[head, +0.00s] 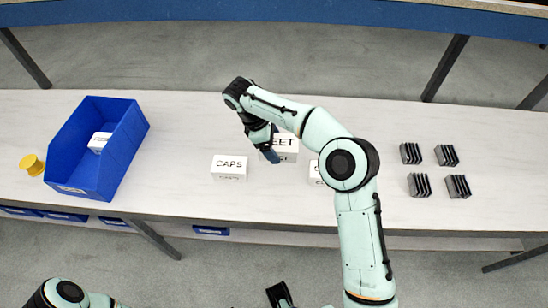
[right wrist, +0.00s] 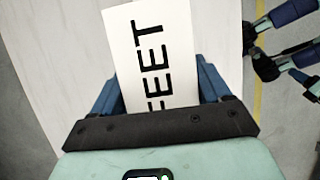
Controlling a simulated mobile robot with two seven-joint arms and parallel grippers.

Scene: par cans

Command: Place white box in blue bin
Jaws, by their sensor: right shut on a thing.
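The white box marked FEET (head: 287,155) is near the middle of the white table. My right gripper (head: 269,149) is at its left end and partly covers its label. In the right wrist view the two blue fingers are shut on either side of the white box (right wrist: 157,45). I cannot tell if the box touches the table. The blue bin (head: 128,143) stands at the left of the table with a small white box (head: 99,142) inside. My left gripper's jaw state cannot be made out; blue and dark parts show at the right of the wrist view.
A white CAPS box (head: 229,168) is left of the gripper. Another white box (head: 316,174) is partly behind my right arm. A yellow round item (head: 32,165) is left of the bin. Several dark finned blocks (head: 420,185) are at the right. The table between the bin and CAPS is clear.

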